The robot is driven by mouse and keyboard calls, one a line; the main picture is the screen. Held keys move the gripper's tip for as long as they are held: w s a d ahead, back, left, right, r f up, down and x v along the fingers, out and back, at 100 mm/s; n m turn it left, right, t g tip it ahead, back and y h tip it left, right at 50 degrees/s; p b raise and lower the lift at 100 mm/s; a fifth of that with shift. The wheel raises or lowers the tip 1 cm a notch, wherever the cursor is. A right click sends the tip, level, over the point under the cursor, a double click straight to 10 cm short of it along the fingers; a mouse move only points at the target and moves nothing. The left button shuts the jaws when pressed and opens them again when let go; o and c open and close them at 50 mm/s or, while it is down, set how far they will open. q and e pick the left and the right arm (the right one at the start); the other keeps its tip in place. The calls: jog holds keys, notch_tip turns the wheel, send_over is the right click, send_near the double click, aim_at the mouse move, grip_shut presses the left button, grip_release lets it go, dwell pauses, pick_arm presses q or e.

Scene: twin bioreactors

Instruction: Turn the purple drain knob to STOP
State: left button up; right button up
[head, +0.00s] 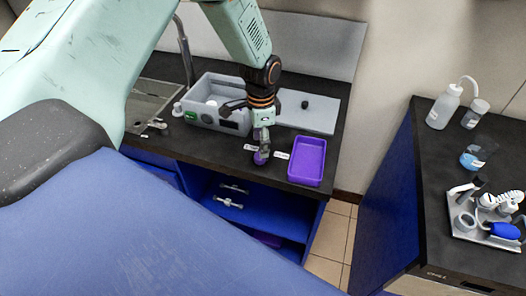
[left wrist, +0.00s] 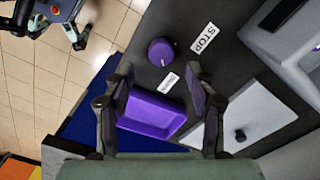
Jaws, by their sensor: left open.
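The purple drain knob (left wrist: 161,51) is a round knob on the dark bench top, with a small light mark on its rim. In the left wrist view a white STOP label (left wrist: 204,38) lies to its right, and a second white label (left wrist: 169,84) lies below it, its print too small to read surely. My left gripper (left wrist: 160,72) is open, its two fingers spread with nothing between them, and the knob shows just beyond the tips. In the head view the gripper (head: 262,138) is right over the knob (head: 261,157) and partly covers it. My right gripper is not in view.
A purple tray (head: 324,161) stands on the bench close to the knob. A grey box-like unit (head: 207,86) with a green patch and a flat light plate (head: 318,112) are behind. A second bench (head: 451,245) at right carries bottles and a tool rack.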

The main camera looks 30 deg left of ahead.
pick_arm(q)
jog(key=f, duration=0.3)
jog(key=shift+s+a+f, duration=0.15)
jog(key=shift+a+f, duration=0.15)
jog(key=shift+f, duration=0.4)
jog(key=shift+w+d+f, duration=0.2)
jog(key=shift+f, duration=0.05)
jog(key=shift+r, duration=0.1)
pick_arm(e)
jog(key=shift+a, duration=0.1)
pick_arm(q)
jog(key=shift+s+a, duration=0.15)
jog(key=c, duration=0.9)
jog(key=shift+c, duration=1.2)
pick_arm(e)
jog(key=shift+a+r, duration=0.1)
